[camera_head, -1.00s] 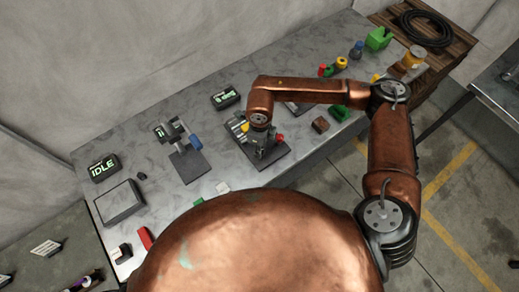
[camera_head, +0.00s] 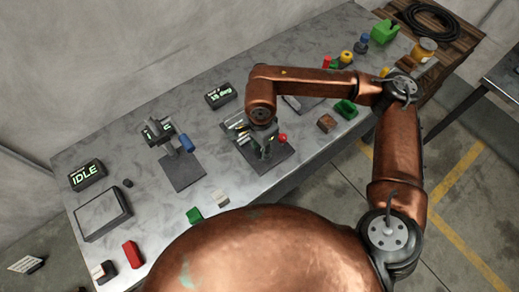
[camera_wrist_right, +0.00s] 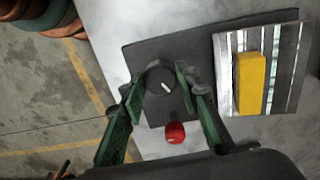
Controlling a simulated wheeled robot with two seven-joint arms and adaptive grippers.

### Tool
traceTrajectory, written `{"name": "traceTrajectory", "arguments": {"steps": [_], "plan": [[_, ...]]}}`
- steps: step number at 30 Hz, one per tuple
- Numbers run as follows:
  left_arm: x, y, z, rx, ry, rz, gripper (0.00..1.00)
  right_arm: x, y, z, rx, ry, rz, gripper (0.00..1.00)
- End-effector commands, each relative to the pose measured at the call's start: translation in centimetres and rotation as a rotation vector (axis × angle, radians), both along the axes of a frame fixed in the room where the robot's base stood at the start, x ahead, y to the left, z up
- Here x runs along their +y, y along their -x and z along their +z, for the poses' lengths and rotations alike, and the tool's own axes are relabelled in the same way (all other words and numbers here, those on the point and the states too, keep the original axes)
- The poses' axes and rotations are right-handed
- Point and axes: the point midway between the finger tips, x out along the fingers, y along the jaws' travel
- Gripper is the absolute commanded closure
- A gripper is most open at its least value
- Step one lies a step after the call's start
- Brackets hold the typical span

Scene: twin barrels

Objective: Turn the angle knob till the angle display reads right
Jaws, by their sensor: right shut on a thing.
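The angle knob (camera_wrist_right: 160,76) is a round black knob with a white mark, on a dark base plate (camera_head: 276,160). In the right wrist view it sits between the green-padded fingers of my right gripper (camera_wrist_right: 161,82), which is shut on it. In the head view my right arm reaches over the fixture from the right, and the knob is hard to make out there. The angle display (camera_head: 220,95) is a small black box behind the fixture; its small green text seems to read "13 deg". My left gripper is not in view.
A red ball knob (camera_wrist_right: 175,132) stands close to the gripper. A yellow block (camera_wrist_right: 249,84) lies on a silver ribbed plate beside the base. Left of the fixture are a stand with a blue part (camera_head: 186,143) and an "IDLE" display (camera_head: 87,175).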

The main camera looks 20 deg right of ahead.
Motion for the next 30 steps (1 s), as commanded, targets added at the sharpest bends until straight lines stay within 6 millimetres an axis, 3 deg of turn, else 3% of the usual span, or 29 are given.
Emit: {"name": "traceTrajectory", "arguments": {"steps": [3,12,30], "plan": [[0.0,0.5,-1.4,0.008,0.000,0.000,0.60,0.0,-0.1,-0.4,-0.002,-0.001,0.096,0.94],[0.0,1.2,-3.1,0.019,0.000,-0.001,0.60,0.0,-0.1,-0.2,-0.002,-0.001,0.284,0.94],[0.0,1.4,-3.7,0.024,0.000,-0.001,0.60,0.0,-0.1,0.1,-0.003,-0.001,0.378,0.94]]}}
